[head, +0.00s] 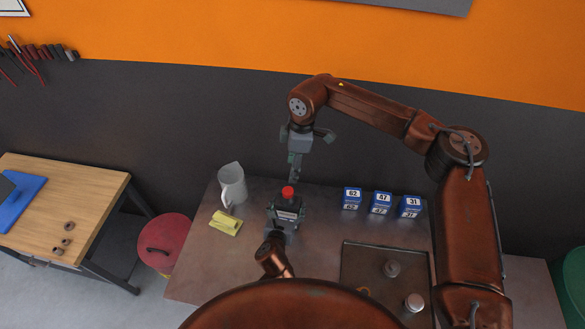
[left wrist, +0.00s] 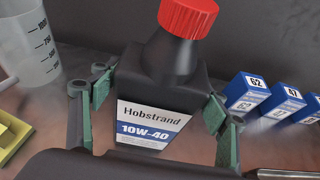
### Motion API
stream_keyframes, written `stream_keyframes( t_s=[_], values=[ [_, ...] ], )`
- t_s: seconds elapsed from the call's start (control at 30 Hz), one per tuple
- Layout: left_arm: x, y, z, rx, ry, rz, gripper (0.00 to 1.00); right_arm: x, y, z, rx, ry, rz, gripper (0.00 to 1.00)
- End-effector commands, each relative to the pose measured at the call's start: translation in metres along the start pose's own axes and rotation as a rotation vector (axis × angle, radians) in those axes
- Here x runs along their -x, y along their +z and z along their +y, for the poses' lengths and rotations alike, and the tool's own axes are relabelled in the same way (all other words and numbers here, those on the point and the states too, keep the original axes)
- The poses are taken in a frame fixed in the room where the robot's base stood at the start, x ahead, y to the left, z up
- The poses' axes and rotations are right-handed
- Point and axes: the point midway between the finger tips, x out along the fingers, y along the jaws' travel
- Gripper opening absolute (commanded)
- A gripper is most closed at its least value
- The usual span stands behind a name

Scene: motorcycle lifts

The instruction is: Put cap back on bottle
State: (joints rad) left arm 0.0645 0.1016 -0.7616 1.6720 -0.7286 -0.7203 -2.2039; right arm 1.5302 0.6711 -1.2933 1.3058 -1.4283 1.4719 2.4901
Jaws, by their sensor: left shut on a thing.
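A dark oil bottle (head: 287,213) with a white and blue label stands upright on the metal bench. In the left wrist view its label (left wrist: 152,128) reads "Hobstrand 10W-40". My left gripper (head: 283,230) is shut on the bottle's body, with green pads on both sides. My right gripper (head: 297,170) hangs above the cap, apart from it, with its fingers spread and empty.
A measuring jug (head: 232,185) and a yellow item (head: 226,222) stand left of the bottle. Several blue numbered boxes (head: 381,203) stand to the right. A dark tray (head: 370,262) with small parts lies at the front right. A dark wall rises behind the bench.

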Motion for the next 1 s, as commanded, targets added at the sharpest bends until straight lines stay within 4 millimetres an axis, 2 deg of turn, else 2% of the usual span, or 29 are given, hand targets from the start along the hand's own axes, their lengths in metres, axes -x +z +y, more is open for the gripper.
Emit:
stream_keyframes(
  t_s=[0.07, 0.1, 0.37, 0.67, 0.87, 1.0],
  values=[
    [0.0, -0.001, 0.0, 0.0, 0.0, 0.001, 0.01, 0.0, 0.0, 0.0, 0.0, 0.0, 0.0, 0.48],
    [0.0, -0.001, 0.0, 0.0, 0.0, 0.001, 0.72, 0.0, 0.0, 0.0, 0.0, 0.0, 0.0, 0.48],
    [0.0, 0.0, 0.0, 0.0, 0.0, 0.0, 0.89, 0.0, 0.0, 0.0, 0.0, 0.0, 0.0, 0.48],
    [0.001, 0.0, 0.0, 0.0, 0.0, 0.0, 0.89, -0.001, 0.0, 0.0, 0.0, 0.0, 0.0, 0.48],
    [0.024, -0.001, 0.001, -0.001, 0.0, 0.0, 0.89, 0.0, 0.0, 0.0, 0.0, 0.0, 0.0, 0.48],
    [0.054, -0.001, 0.0, 0.0, -0.002, 0.0, 0.89, 0.0, 0.0, 0.0, 0.0, 0.0, 0.0, 0.48]
  ],
)
